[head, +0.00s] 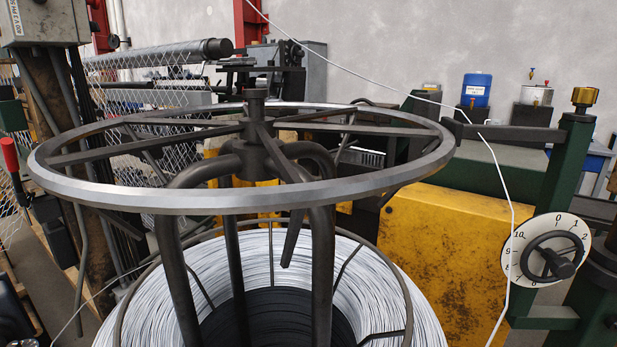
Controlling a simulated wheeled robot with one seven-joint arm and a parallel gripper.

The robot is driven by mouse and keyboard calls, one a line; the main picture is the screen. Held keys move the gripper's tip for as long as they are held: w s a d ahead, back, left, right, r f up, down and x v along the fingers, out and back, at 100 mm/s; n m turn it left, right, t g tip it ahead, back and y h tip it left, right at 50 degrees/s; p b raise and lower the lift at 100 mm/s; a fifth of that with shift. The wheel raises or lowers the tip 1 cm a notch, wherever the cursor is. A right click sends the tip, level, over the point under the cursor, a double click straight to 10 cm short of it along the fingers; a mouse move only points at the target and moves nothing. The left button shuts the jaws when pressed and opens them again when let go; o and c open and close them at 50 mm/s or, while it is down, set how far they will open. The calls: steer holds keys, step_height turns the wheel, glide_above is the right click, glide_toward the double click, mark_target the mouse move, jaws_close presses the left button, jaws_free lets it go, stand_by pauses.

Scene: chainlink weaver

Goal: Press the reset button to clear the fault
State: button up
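I cannot make out a reset button in the head view. A grey control box (45,22) is cut off by the top left corner; it carries a small label and a round knob or button near its lower edge, too small to identify. My gripper is not in view.
A large metal ring (240,197) with spokes stands over a coil of pale wire (390,305), filling the middle. A wire runs up from the right. A yellow machine body (440,250), a numbered dial (520,240) and a red-handled lever (10,155) stand around it.

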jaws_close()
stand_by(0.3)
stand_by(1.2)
